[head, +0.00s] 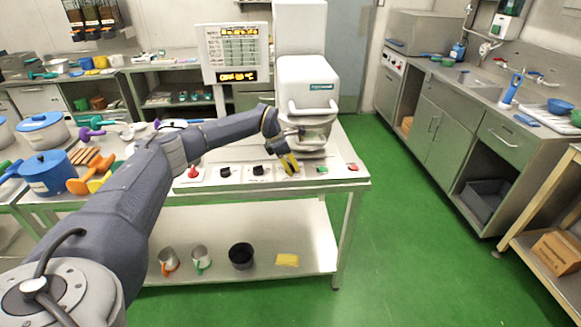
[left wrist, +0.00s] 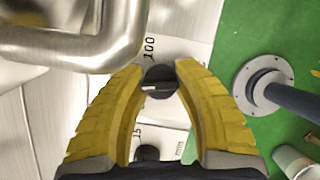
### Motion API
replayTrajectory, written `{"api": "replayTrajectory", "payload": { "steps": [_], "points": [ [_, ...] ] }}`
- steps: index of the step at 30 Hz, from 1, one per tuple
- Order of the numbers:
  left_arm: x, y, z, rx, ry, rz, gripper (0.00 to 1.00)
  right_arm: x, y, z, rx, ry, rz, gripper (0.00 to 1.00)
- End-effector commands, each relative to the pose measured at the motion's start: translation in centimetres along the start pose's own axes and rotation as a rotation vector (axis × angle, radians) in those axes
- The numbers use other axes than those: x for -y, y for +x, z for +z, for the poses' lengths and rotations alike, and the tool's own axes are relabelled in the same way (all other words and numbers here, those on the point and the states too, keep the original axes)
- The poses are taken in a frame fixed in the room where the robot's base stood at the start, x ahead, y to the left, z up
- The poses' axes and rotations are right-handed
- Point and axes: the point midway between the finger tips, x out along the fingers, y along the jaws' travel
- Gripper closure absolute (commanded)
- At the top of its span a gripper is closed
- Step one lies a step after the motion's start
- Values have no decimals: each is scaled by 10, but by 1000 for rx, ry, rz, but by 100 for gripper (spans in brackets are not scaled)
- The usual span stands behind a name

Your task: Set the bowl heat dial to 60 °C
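A round black dial (left wrist: 160,85) with a white pointer mark sits on the pale panel in the left wrist view. Its pointer lies toward the left of that picture, and the number 100 stands above it; no 60 mark shows. My left gripper (left wrist: 161,68) has a yellow finger against each side of this dial and looks shut on it. In the head view the left gripper (head: 289,164) points down at the panel's front row, hiding the dial. My right gripper is not in view.
A second black dial (left wrist: 147,153), marked 15 and min, sits close by. A metal handle (left wrist: 90,45) is close to the left finger. The white kettle machine (head: 305,85) stands behind. Green (head: 322,170) and red (head: 352,167) switches lie to the right.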

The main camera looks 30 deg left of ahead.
Motion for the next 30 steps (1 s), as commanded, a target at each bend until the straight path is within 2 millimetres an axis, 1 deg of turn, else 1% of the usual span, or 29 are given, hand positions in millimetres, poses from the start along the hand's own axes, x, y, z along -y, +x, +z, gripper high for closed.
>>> {"api": "replayTrajectory", "payload": {
  "steps": [1,5,6,17,23,30],
  "points": [
    [0,0,0,0,0,0,82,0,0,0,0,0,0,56],
    [0,0,0,0,0,0,97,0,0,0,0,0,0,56],
    [0,0,0,0,0,0,98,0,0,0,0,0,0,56],
    [0,0,0,1,-33,14,99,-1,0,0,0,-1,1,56],
    [1,0,1,1,-137,58,99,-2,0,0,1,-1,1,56],
    [1,0,1,1,-324,136,99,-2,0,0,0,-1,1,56]
  ]
}}
